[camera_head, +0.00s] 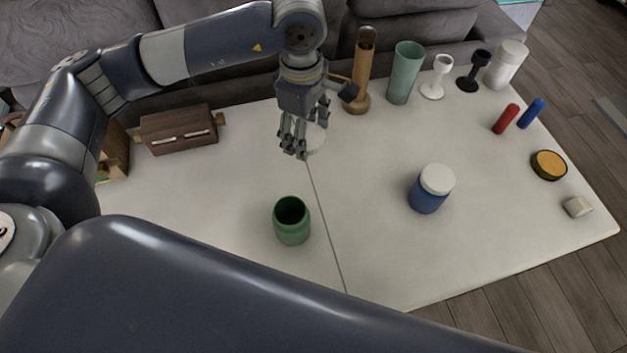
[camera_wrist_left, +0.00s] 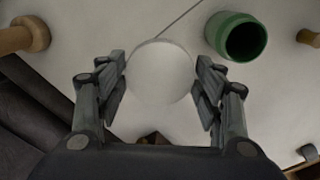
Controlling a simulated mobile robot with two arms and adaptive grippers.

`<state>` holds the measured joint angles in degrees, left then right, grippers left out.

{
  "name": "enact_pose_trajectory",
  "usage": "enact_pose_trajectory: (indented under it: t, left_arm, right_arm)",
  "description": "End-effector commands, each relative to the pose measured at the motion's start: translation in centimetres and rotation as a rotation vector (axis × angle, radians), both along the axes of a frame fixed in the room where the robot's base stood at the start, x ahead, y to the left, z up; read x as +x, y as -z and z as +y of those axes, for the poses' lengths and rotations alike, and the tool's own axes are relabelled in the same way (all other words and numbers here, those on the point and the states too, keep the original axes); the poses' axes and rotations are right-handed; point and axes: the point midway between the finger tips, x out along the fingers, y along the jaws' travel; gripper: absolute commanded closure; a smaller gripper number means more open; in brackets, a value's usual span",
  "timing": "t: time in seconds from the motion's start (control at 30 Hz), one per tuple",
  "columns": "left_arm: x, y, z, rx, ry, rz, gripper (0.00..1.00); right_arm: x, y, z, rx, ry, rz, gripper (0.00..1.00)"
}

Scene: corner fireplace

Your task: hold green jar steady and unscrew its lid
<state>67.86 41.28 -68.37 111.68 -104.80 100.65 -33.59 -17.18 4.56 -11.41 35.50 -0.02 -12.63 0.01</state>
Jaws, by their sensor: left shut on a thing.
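The green jar (camera_head: 291,221) stands upright and open on the white table, with no lid on it. It also shows in the left wrist view (camera_wrist_left: 236,37), its dark mouth facing the camera. My left gripper (camera_head: 297,143) is above the table behind the jar, pointing down. It is shut on a round white lid (camera_head: 316,138), partly hidden by the fingers. In the left wrist view the lid (camera_wrist_left: 161,72) sits between the two fingers (camera_wrist_left: 161,85). My right gripper is not in view; nothing holds the jar.
A blue jar with a white lid (camera_head: 430,188) stands right of the green jar. A wooden box (camera_head: 178,130) is at the left. A wooden holder (camera_head: 361,75), green cup (camera_head: 404,73) and goblets line the back. The table around the green jar is clear.

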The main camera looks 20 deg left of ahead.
Motion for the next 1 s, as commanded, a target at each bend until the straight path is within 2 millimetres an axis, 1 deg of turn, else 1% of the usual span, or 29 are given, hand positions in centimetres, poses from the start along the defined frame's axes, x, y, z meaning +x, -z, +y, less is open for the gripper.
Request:
enact_pose_trajectory:
  t: [0.03,0.1,0.2,0.3,0.37,0.5,0.6,0.7,0.8,0.9,1.0]
  left_arm:
    - [0.2,0.0,-0.4,-0.007,-0.115,0.005,0.67]
    - [0.5,0.5,-0.8,-0.015,-0.289,0.005,0.67]
    - [0.9,1.2,-1.3,-0.024,-0.536,0.010,0.67]
    - [1.2,1.8,-1.8,-0.034,-0.785,0.012,0.67]
    - [1.3,2.3,-2.1,-0.039,-0.934,0.017,0.67]
    - [1.5,3.3,-2.8,-0.047,-1.287,0.024,0.67]
    - [1.5,4.2,-3.2,-0.049,-1.538,0.031,0.67]
    - [1.4,5.0,-3.6,-0.048,-1.772,0.033,0.67]
    - [1.3,5.7,-3.8,-0.046,-1.967,0.034,0.67]
    - [1.2,6.2,-4.0,-0.044,-2.113,0.034,0.67]
    - [1.1,6.6,-4.1,-0.041,-2.204,0.033,0.67]
  right_arm:
    - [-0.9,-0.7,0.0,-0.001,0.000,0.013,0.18]
    - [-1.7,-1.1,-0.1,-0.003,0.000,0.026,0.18]
    - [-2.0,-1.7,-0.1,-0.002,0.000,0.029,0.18]
    - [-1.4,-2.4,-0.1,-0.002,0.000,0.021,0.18]
    - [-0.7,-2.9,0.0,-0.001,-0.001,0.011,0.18]
    - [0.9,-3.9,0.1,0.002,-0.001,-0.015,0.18]
    - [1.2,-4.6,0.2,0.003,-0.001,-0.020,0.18]
    - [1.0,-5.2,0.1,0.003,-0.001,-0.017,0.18]
    - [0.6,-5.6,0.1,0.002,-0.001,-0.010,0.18]
    - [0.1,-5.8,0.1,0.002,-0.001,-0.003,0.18]
    - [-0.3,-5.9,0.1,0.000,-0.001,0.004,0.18]
